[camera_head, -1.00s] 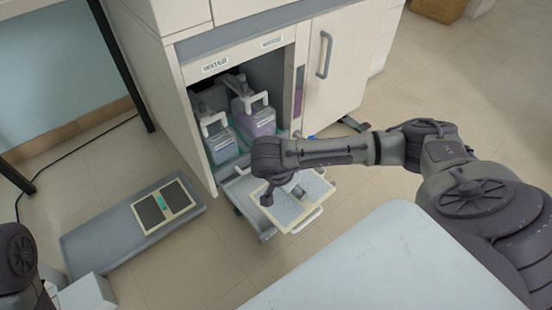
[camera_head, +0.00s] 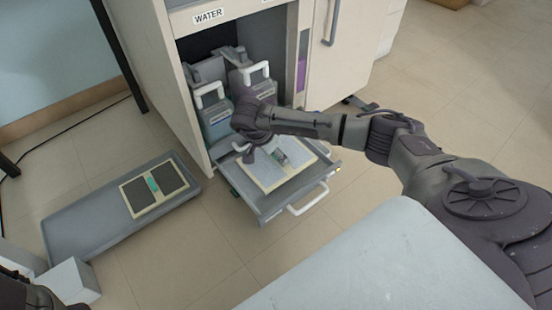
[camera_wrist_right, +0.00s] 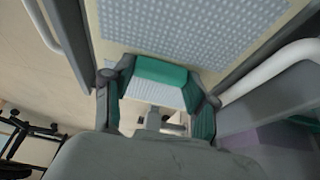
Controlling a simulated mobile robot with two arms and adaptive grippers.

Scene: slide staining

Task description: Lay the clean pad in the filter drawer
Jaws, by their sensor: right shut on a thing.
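The clean pad (camera_head: 262,174) is pale with two dotted panels in a cream frame and a green grip in the middle. My right gripper (camera_head: 278,155) is shut on that grip; the wrist view shows its fingers (camera_wrist_right: 158,88) on both sides of the green grip, with a dotted panel of the pad (camera_wrist_right: 190,30) beyond. The pad sits within the outline of the open grey filter drawer (camera_head: 318,184). I cannot tell whether it touches the drawer's floor. My left gripper is out of view; only dark arm parts show at lower left.
A dark-panelled pad (camera_head: 154,188) lies on a grey tray (camera_head: 90,230) on the floor at left. Above the drawer, the cabinet (camera_head: 188,110) holds containers with white handles (camera_head: 215,118). A pale surface (camera_head: 380,262) fills the front. White boxes (camera_head: 70,282) stand at lower left.

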